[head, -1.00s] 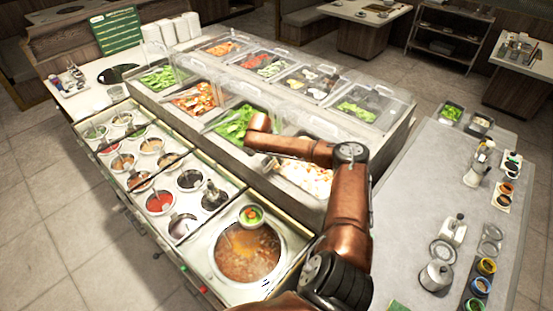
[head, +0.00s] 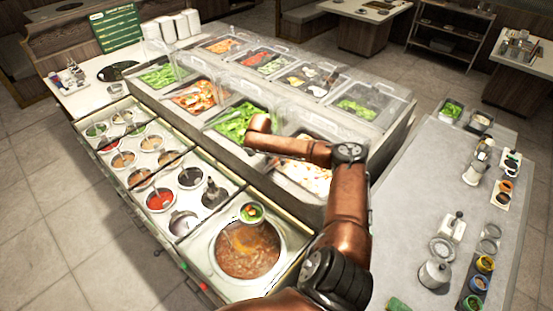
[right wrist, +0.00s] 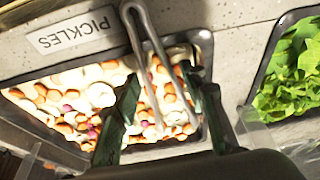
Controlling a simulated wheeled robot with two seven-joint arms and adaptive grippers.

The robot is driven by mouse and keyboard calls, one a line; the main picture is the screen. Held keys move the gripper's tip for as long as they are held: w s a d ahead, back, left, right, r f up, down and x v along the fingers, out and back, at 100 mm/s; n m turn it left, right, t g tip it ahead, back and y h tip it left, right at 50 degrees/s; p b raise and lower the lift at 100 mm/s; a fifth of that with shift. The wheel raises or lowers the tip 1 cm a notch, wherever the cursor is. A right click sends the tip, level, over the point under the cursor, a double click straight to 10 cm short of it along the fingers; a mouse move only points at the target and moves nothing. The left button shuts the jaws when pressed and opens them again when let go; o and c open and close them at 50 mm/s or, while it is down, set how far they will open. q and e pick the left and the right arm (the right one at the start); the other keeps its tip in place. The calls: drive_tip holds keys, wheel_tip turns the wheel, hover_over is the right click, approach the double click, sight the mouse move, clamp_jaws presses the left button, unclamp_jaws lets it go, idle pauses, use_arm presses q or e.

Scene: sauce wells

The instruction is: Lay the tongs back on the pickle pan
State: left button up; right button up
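Metal tongs (right wrist: 140,32) cross that rim, the bent end over the counter edge and the arms over the pickles. My right gripper (right wrist: 160,76) is open above the pan. Its two fingers stand apart on either side of the tongs, with a visible gap. In the head view the pan (head: 306,178) is partly behind my right arm, and the gripper's fingers cannot be made out. My left gripper is not in view.
A pan of green leaves (head: 235,122) adjoins the pickle pan. Clear covers (head: 335,122) stand over the pans. A soup pot (head: 248,252) with a small bowl (head: 252,213) at its rim and several sauce wells (head: 160,200) lie in front. A grey counter (head: 410,210) stands at right.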

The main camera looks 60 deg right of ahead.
drive_tip(key=shift+r, duration=0.2)
drive_tip(key=b+v, duration=0.2)
drive_tip(key=v, duration=1)
drive_tip(key=shift+r, duration=0.4)
drive_tip(key=p+x, duration=0.1)
drive_tip(key=x, duration=1.1)
drive_tip(key=shift+f+p, duration=0.1)
drive_tip(key=shift+p, duration=0.25)
drive_tip(key=shift+f, duration=0.35)
drive_tip(key=shift+r, duration=0.1)
